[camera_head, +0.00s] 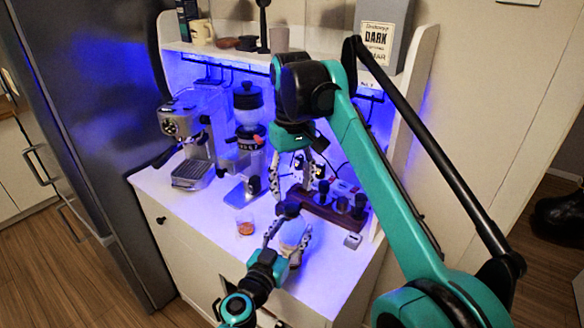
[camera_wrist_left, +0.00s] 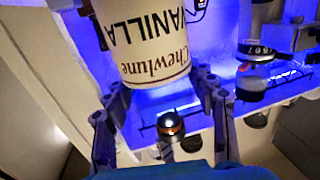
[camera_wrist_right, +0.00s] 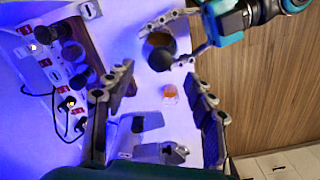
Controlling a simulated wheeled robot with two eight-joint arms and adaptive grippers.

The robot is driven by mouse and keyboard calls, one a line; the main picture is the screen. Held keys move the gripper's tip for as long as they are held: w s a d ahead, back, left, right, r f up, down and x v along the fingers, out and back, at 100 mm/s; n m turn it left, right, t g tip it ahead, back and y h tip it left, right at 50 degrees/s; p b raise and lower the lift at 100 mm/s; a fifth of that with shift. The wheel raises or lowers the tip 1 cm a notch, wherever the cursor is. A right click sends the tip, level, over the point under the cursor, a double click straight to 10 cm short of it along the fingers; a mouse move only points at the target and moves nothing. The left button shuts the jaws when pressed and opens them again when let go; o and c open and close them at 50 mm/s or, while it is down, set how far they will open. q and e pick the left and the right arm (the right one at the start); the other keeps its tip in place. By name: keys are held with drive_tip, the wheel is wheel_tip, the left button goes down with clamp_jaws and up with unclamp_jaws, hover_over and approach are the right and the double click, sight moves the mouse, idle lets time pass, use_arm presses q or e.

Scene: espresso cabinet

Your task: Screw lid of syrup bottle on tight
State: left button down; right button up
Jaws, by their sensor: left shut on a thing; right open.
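The syrup bottle (camera_head: 297,233) stands near the counter's front, with a dark lid (camera_head: 291,208) at its top. In the left wrist view its white VANILLA label (camera_wrist_left: 150,42) shows upside down. My left gripper (camera_head: 282,243) is shut around the bottle's body. In the right wrist view the lid (camera_wrist_right: 160,59) appears as a dark round knob over the bottle; how tightly it sits cannot be told. My right gripper (camera_head: 289,180) is open and empty, pointing down above and behind the lid, apart from it.
A small glass with orange liquid (camera_head: 245,229) stands left of the bottle. A dark wooden rack (camera_head: 325,208) with several dark-handled tools lies behind right. An espresso machine (camera_head: 185,130) and grinder (camera_head: 248,125) stand at the back left. The front left counter is clear.

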drive_tip(key=shift+r, duration=2.65)
use_arm(q)
drive_tip(key=shift+c, duration=2.3)
unclamp_jaws()
drive_tip(key=shift+s, duration=0.1)
drive_tip(key=v, duration=1.2)
use_arm(e)
drive_tip(key=shift+d, duration=0.15)
